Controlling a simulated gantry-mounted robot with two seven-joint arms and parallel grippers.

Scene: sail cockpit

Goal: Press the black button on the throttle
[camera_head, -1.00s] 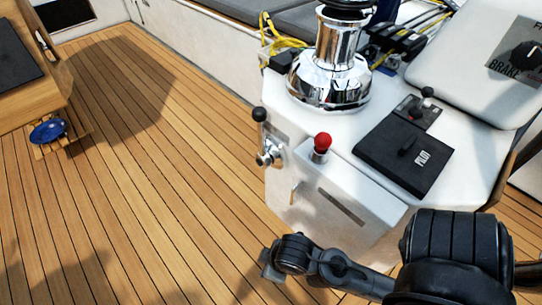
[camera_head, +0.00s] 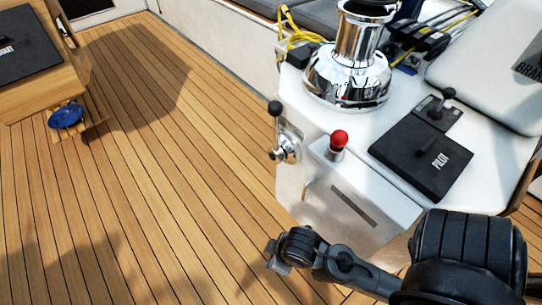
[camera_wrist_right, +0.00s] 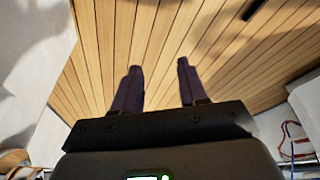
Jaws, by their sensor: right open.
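The throttle (camera_head: 285,150) is a chrome hub on the left side of the white console, with a lever rising to a black knob (camera_head: 275,108). I cannot make out a separate black button on it at this size. My right gripper (camera_head: 275,258) is low in front of the console, below the throttle and apart from it. In the right wrist view, my right gripper (camera_wrist_right: 158,68) has its two dark fingers spread with nothing between them, over the wooden deck. The throttle does not show clearly there. My left gripper is out of view.
A red-knobbed lever (camera_head: 338,140) stands on the white console (camera_head: 372,208), right of the throttle. A chrome winch (camera_head: 348,75) and a black PILOT panel (camera_head: 422,160) are on top. A blue round object (camera_head: 66,117) lies far left. The teak deck (camera_head: 180,180) between is clear.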

